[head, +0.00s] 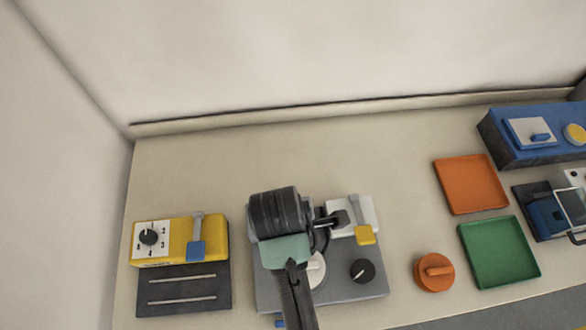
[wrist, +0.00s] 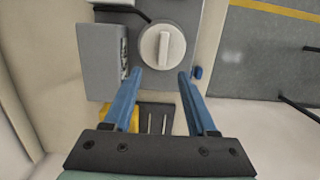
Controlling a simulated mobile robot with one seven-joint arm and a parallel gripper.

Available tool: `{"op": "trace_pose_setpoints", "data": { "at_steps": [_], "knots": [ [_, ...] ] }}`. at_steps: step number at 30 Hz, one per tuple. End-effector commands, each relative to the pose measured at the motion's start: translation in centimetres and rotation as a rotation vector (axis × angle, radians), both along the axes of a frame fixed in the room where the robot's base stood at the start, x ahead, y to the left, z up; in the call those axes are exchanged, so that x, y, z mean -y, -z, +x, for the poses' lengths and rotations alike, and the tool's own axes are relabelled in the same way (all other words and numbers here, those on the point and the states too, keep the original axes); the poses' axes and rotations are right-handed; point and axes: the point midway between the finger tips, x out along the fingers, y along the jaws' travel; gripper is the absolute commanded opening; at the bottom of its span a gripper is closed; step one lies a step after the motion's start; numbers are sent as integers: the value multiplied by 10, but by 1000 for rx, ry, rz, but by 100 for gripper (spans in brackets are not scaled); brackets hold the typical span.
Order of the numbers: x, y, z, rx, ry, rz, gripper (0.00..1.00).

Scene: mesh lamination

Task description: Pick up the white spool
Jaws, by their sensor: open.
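The white spool (wrist: 162,47) is a round disc with a raised bar across its top. It sits on the grey machine (wrist: 178,14). In the head view my arm covers most of the white spool (head: 316,270), leaving its right part showing. My gripper (wrist: 159,75) is open, with two blue fingers apart and nothing between them. In the wrist view the fingertips lie just below the white spool in the picture, one to each side. I cannot tell their height above it. The fingers are hidden in the head view.
A yellow machine (head: 214,241) with a black slotted plate (head: 182,290) stands left. A black knob (head: 363,271) is on the grey machine, right of the white spool. An orange spool (head: 434,273), orange tray (head: 470,184), green tray (head: 499,252) and blue machine (head: 497,154) are right. The back left table is clear.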

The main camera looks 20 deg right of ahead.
Motion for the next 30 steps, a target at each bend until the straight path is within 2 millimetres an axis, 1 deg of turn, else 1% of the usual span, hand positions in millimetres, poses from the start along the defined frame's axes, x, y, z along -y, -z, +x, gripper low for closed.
{"op": "trace_pose_setpoints", "data": {
  "at_steps": [1, 3, 9, 12, 17, 24, 27, 30],
  "knots": [
    [1, 11, -2, -6, 0, 1, 57],
    [2, 25, -3, -5, 1, 1, 57],
    [7, 57, -2, -1, 2, 0, 57],
    [8, 66, -2, 2, 3, 1, 57],
    [8, 74, -4, 2, 3, 1, 57],
    [11, 106, -7, 3, 3, 0, 57],
    [12, 116, -7, 5, 2, 1, 57],
    [13, 120, -7, 6, 2, 0, 57]
  ]
}}
